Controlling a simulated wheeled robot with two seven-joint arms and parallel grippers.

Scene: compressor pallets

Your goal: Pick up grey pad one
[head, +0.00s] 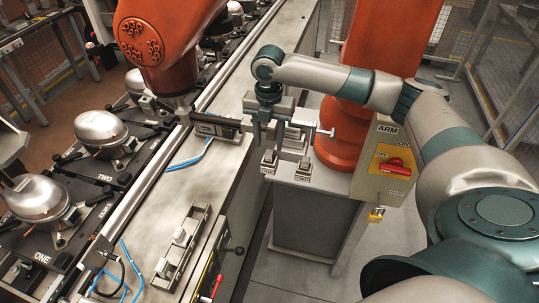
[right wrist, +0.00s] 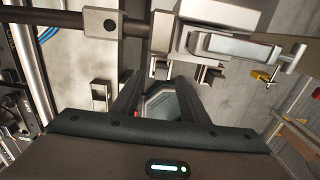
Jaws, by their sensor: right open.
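Two small grey pieces stand on the grey stand below my right arm. The left one (head: 269,160) has a label too small to read surely, and the right one (head: 304,164) stands above a label reading TWO. I cannot tell surely which is grey pad one. My right gripper (head: 270,122) hangs over the stand's left side, crowded by a grey metal clamp tool (head: 290,128). In the right wrist view its dark fingers (right wrist: 160,88) are apart, with the tool just beyond them. I see nothing clearly held. The left gripper is not in view.
An orange robot arm (head: 160,40) reaches in at upper left, its bar (head: 215,122) leading to the clamp tool. A control box (head: 385,165) marked ARM stands right of the stand. Silver compressors (head: 100,128) sit on pallets at left. A bracket (head: 183,245) rests on the bench.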

